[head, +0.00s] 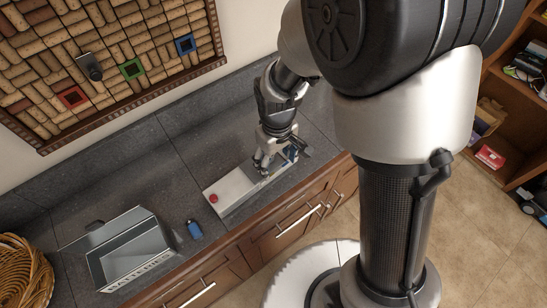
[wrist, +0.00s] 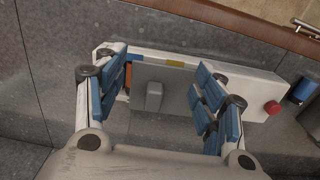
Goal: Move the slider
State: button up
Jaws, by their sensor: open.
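A long white panel (head: 234,189) lies on the grey counter, with a red button (head: 213,198) at its left end. In the wrist view the panel (wrist: 252,88) shows the red button (wrist: 272,107) at its right. A grey slider knob (wrist: 154,97) stands up from the panel, below blue, yellow and orange marks. My gripper (head: 264,162) is over the panel's right part in the head view. In the wrist view my gripper (wrist: 161,82) is open, its blue-padded fingers on either side of the knob with visible gaps. The knob is hidden in the head view.
A grey open box (head: 165,241) labelled for batteries stands left on the counter, with a small blue cylinder (head: 194,230) between it and the panel. A wicker basket (head: 38,272) is at far left. A cork board (head: 110,50) hangs on the wall behind.

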jog(key=shift+o, duration=1)
notch_tip(320, 180, up, 7)
jog(key=p, duration=0.5)
jog(key=shift+p, duration=0.3)
jog(key=s+d+r+m+t+b, duration=0.1)
jog(key=s+d+r+m+b, duration=0.15)
jog(key=r, duration=0.25)
jog(key=s+d+r+m+t+b, duration=0.1)
jog(key=s+d+r, duration=0.1)
jog(key=d+r, duration=0.3)
jog(key=s+d+r+m+t+b, duration=0.2)
jog(key=s+d+r+m+b, duration=0.1)
jog(key=s, duration=0.7)
jog(key=shift+d+r+t, duration=0.3)
jog(key=shift+d+r, duration=0.2)
jog(key=shift+r, duration=0.05)
